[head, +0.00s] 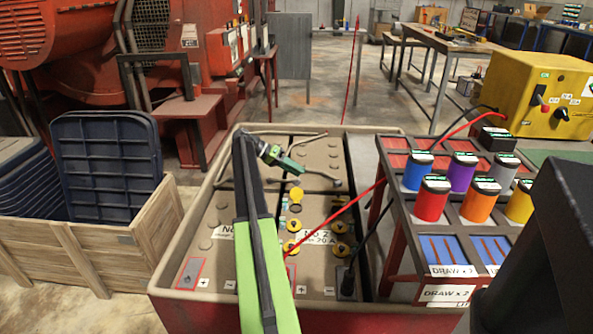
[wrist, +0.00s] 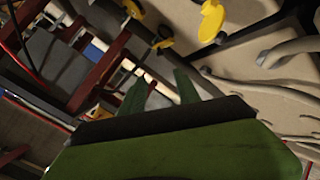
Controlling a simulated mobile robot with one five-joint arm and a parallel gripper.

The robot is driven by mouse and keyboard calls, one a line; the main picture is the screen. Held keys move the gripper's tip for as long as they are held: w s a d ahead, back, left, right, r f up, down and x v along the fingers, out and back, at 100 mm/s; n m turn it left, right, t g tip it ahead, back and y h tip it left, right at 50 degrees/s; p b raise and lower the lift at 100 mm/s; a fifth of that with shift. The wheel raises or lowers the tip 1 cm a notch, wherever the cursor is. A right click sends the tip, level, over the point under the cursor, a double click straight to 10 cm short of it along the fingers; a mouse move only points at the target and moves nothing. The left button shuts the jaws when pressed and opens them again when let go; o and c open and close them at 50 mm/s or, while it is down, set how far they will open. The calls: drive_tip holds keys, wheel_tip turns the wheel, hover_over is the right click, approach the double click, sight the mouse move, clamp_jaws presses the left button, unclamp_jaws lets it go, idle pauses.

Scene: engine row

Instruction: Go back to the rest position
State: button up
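My gripper (head: 297,168) hangs above the far half of the battery tray (head: 225,160), at the end of my green and black arm. In the wrist view my gripper (wrist: 160,88) shows two green fingers spread apart, with nothing held between them. Below it are the beige batteries (head: 230,205) with several yellow caps (head: 342,228). One yellow cap (head: 296,195) stands raised near the gripper; a raised yellow cap (wrist: 212,20) also shows in the wrist view. The gripper appears clear of the caps.
A dark red rack (head: 388,215) with coloured cans (head: 432,200) stands to the right. A red cable (head: 345,212) and a black cable (head: 366,238) run to the batteries from a yellow box (head: 535,95). A wooden crate (head: 85,255) stands left. Grey cables (head: 322,174) lie across the batteries.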

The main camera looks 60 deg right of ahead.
drive_tip(key=shift+w+a, duration=0.1)
drive_tip(key=shift+w, duration=0.15)
